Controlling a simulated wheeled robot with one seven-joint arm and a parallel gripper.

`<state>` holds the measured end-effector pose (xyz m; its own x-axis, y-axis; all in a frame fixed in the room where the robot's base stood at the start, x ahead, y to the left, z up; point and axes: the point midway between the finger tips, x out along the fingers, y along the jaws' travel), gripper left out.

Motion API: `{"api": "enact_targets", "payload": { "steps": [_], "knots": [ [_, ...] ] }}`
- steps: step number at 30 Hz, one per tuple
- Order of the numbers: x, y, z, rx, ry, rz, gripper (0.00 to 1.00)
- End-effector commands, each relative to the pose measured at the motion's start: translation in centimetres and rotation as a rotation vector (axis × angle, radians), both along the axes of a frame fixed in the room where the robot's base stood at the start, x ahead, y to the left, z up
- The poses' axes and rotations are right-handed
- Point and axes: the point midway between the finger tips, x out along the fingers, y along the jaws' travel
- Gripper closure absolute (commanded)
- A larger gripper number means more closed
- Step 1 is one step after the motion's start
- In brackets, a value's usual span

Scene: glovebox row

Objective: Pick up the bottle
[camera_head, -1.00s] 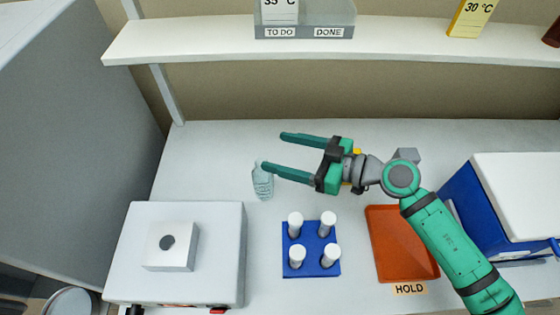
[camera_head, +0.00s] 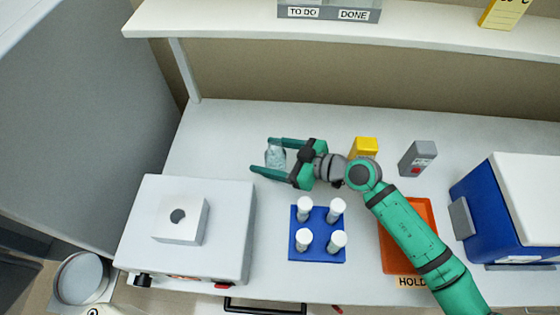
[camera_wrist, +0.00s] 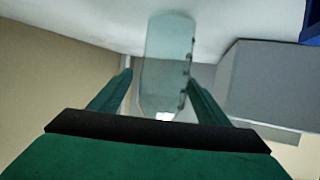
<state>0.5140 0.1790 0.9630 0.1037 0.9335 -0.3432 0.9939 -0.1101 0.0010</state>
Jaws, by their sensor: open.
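The bottle (camera_head: 275,156) is clear and bluish, and stands on the white bench left of the middle. My gripper (camera_head: 259,154) is open, with one green finger on the far side of the bottle and one on the near side. In the wrist view the bottle (camera_wrist: 166,65) is between the two finger tips (camera_wrist: 160,80), with its neck end toward the bottom of the picture. I cannot tell whether either finger touches it.
A blue rack (camera_head: 318,235) with several white-capped tubes stands in front. A white device (camera_head: 190,228) is at left, an orange tray (camera_head: 394,252) at right under my arm. A yellow box (camera_head: 364,147), a grey box (camera_head: 418,158) and a blue-and-white cooler (camera_head: 495,215) stand further right. A shelf (camera_head: 250,26) hangs above.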

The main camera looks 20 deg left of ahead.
Motion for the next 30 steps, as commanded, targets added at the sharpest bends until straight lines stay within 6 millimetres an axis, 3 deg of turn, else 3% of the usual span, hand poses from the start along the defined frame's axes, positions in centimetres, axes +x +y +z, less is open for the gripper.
{"api": "enact_targets", "payload": {
  "steps": [5,13,20,30],
  "knots": [
    [0.2,1.7,-0.6,0.000,0.001,0.001,0.30],
    [0.2,1.9,-0.7,0.000,0.002,0.002,0.30],
    [0.2,2.0,-0.7,0.000,0.001,0.003,0.85],
    [0.2,1.8,-0.6,0.001,0.000,-0.001,0.87]
  ]
}}
